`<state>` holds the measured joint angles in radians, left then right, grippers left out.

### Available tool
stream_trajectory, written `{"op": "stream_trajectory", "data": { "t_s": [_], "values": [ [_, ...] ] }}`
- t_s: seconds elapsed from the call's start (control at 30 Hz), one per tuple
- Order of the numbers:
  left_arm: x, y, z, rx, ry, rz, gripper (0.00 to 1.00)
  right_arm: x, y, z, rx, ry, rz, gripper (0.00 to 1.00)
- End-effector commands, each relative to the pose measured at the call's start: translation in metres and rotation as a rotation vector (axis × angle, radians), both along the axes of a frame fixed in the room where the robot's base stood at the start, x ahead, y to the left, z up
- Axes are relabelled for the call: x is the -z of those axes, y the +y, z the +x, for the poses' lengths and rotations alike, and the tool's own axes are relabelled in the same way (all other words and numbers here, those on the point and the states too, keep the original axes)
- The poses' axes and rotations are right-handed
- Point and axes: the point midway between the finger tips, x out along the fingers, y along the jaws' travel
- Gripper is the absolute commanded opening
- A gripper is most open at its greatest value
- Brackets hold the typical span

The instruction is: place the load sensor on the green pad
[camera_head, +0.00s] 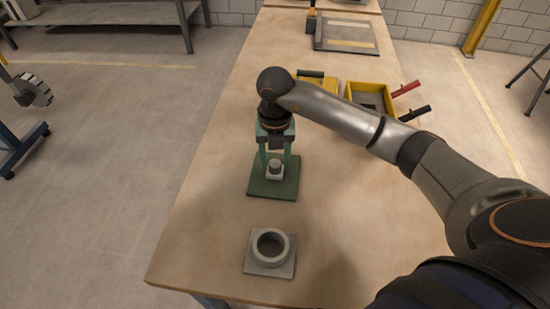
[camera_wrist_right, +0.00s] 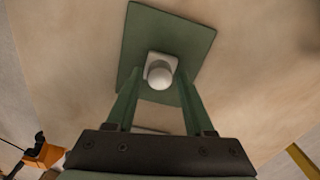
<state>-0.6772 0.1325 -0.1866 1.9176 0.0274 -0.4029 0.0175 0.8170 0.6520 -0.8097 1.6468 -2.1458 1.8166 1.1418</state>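The load sensor (camera_head: 275,169) is a small pale block with a round grey top. It sits upright on the green pad (camera_head: 259,188) on the workbench. It also shows in the right wrist view (camera_wrist_right: 159,72), on the green pad (camera_wrist_right: 147,28). My right gripper (camera_head: 275,165) points down over the pad, its green fingers open on either side of the sensor. In the right wrist view the fingers (camera_wrist_right: 159,85) stand apart, with the sensor between or just beyond their tips; I cannot tell whether they touch it. My left gripper is not in view.
A grey ring on a square plate (camera_head: 256,266) stands near the bench's front edge. Behind my right arm are a yellow tray (camera_head: 383,88) and red- and black-handled tools (camera_head: 407,89). A grey panel (camera_head: 345,34) lies farther back. The bench (camera_head: 200,220) is clear left of the pad.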

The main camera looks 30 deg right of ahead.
Motion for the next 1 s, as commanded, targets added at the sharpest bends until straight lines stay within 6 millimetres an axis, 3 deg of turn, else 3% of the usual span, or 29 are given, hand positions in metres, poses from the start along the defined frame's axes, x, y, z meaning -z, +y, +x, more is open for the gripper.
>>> {"op": "stream_trajectory", "data": {
  "t_s": [0.13,0.47,1.0],
  "values": [
    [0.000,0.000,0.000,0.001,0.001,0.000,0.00,0.000,0.000,0.000,0.000,0.000,-0.001,0.68],
    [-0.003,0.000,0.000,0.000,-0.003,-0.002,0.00,-0.007,0.000,0.000,0.000,-0.001,0.000,0.68],
    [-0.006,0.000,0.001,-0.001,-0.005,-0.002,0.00,-0.111,0.000,0.001,0.001,-0.003,-0.001,0.68]
  ]
}}
